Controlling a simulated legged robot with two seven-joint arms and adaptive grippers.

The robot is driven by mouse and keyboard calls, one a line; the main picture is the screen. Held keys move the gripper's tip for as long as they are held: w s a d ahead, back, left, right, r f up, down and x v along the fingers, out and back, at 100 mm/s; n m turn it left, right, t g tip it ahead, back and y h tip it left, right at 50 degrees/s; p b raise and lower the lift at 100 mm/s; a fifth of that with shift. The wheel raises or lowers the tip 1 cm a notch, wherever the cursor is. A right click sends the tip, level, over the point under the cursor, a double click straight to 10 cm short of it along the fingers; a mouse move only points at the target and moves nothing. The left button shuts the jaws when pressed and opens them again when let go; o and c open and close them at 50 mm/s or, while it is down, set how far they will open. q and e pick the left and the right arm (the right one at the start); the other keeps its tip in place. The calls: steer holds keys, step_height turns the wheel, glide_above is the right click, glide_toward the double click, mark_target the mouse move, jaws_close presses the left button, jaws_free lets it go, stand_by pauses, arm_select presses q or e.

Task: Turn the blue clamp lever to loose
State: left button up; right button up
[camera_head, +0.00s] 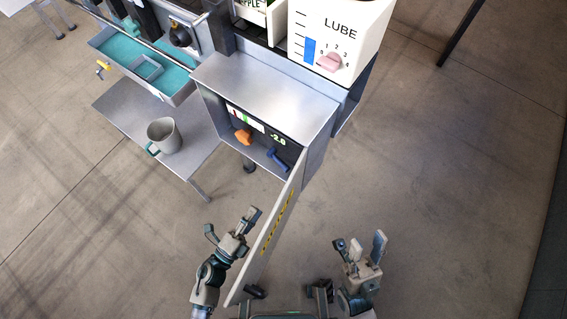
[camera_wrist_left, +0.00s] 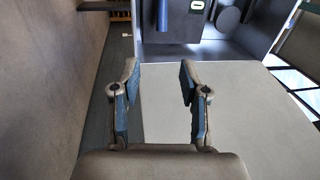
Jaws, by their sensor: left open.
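The blue clamp lever (camera_head: 278,159) sits at the right end of the dark panel inside the open grey cabinet, under the "-2.0" readout; it lies slanted, its lower end toward the right. My left gripper (camera_head: 231,224) is open and empty, in front of and below the cabinet, left of its open door and apart from the lever. In the left wrist view its two fingers (camera_wrist_left: 158,82) stand apart with nothing between them.
The open cabinet door (camera_head: 265,240) with yellow lettering stands between my grippers. An orange knob (camera_head: 243,137) is left of the lever. A LUBE box (camera_head: 340,35) with a pink knob stands above right. A grey jug (camera_head: 164,135) stands on a low table (camera_head: 120,108) at left.

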mark_target(280, 161)
arm_select(q)
steer(key=x, duration=1)
steer(key=b+x, duration=0.1)
steer(key=x, duration=0.4)
steer(key=shift+w+r, duration=0.1)
steer(key=shift+w, duration=0.65)
jaws_close()
